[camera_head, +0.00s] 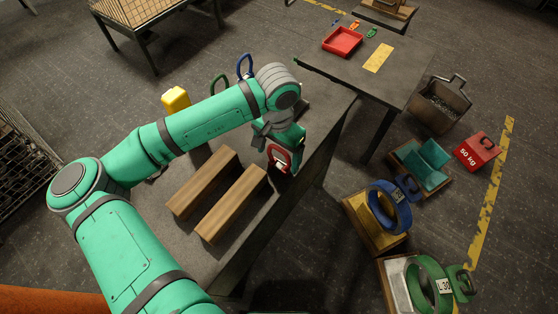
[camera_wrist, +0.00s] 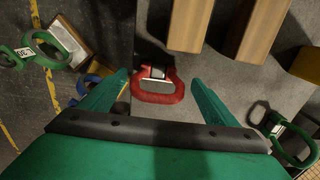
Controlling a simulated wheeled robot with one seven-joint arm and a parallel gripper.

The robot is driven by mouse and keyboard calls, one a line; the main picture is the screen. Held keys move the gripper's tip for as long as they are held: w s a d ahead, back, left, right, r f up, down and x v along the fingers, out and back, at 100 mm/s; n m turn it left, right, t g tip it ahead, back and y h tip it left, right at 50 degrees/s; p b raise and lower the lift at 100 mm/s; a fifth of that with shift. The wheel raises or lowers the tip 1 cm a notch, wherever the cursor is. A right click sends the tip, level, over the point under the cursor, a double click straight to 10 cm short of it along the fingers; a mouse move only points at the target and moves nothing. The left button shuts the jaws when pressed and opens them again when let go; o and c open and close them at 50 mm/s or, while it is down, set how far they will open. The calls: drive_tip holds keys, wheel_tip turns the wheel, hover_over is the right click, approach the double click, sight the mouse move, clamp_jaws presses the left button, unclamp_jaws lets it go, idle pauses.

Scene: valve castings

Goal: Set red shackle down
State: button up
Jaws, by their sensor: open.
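The red shackle (camera_wrist: 158,97) lies on the grey table near its edge, between and ahead of my open fingers in the wrist view. A pale label or pin shows across its upper part. My gripper (camera_wrist: 162,90) is open, one finger on each side of the shackle, with gaps on both sides. In the head view the red shackle (camera_head: 279,157) shows just below my gripper (camera_head: 277,143), partly hidden by it. I cannot tell whether any finger touches it.
Two wooden beams (camera_head: 202,183) (camera_head: 231,204) lie on the table beside the shackle. A green shackle (camera_wrist: 292,143) and a yellow block (camera_head: 176,99) are also on it. Past the table edge, blue (camera_head: 389,208) and green (camera_head: 428,285) rings stand on the floor side.

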sight(278, 166)
drive_tip(key=shift+s+f, duration=0.2)
drive_tip(key=shift+f, duration=2.05)
drive_tip(key=c, duration=1.4)
drive_tip(key=shift+r, duration=0.2)
